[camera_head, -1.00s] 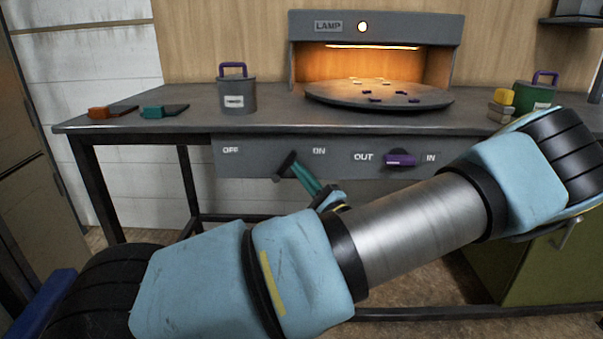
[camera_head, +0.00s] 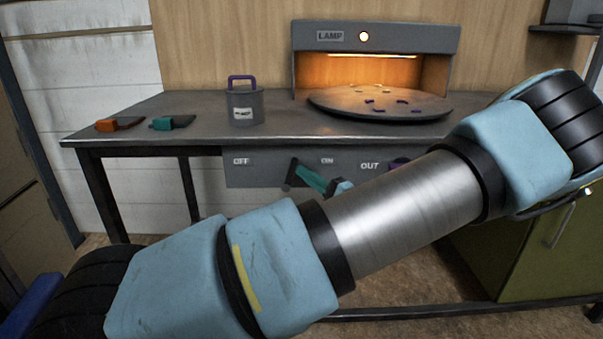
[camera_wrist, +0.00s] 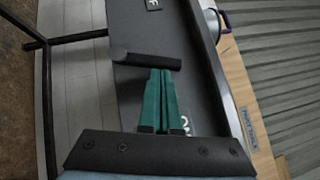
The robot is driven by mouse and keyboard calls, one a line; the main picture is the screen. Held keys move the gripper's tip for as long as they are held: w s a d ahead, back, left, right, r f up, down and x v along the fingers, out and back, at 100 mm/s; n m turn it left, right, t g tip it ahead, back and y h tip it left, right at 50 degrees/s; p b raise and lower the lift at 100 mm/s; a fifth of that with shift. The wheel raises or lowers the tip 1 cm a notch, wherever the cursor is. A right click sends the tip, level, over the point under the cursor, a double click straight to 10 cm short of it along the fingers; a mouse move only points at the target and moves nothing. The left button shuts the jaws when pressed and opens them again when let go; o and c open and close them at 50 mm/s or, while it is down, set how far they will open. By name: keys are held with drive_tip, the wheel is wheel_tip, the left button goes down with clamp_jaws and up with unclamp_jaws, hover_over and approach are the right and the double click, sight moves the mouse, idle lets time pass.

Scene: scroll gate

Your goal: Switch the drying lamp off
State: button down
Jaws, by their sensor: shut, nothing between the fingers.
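The lamp housing (camera_head: 375,36) stands at the back of the bench, with its indicator light (camera_head: 364,36) lit and an orange glow inside. On the front panel (camera_head: 262,175), a dark lever handle (camera_wrist: 140,58) sits between the OFF label (camera_head: 241,161) and the ON label (camera_head: 327,161). My gripper (camera_head: 299,172) has its teal fingers shut and empty, with the tips right at the handle's ON side. In the wrist view the fingertips (camera_wrist: 160,72) meet the handle's edge; whether they press on it I cannot tell.
A round turntable (camera_head: 345,107) with several small pieces lies under the lamp. A grey canister (camera_head: 245,106), an orange-and-dark item (camera_head: 118,124) and a teal-and-dark item (camera_head: 170,122) sit on the bench. A purple knob (camera_head: 397,162) by OUT is partly behind my arm.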

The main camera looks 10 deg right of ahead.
drive_tip(key=a+r+n+g+p, duration=0.1)
drive_tip(key=a+r+n+g+h+p, duration=0.1)
drive_tip(key=n+g, duration=0.1)
drive_tip(key=shift+w+n+h, duration=0.15)
drive_tip(key=shift+n+h, duration=0.15)
drive_tip(key=shift+w+a+n+g+h+b, duration=0.2)
drive_tip(key=shift+a+n+g+h+b, duration=0.75)
drive_tip(key=shift+a+n+b, duration=0.2)
drive_tip(key=shift+w+a+r+n+g+h+b, duration=0.15)
drive_tip(key=shift+a+n+g+h+b, duration=0.35)
drive_tip(key=shift+b, duration=0.55)
drive_tip(key=shift+r+h, duration=0.1)
drive_tip(key=shift+h, duration=0.15)
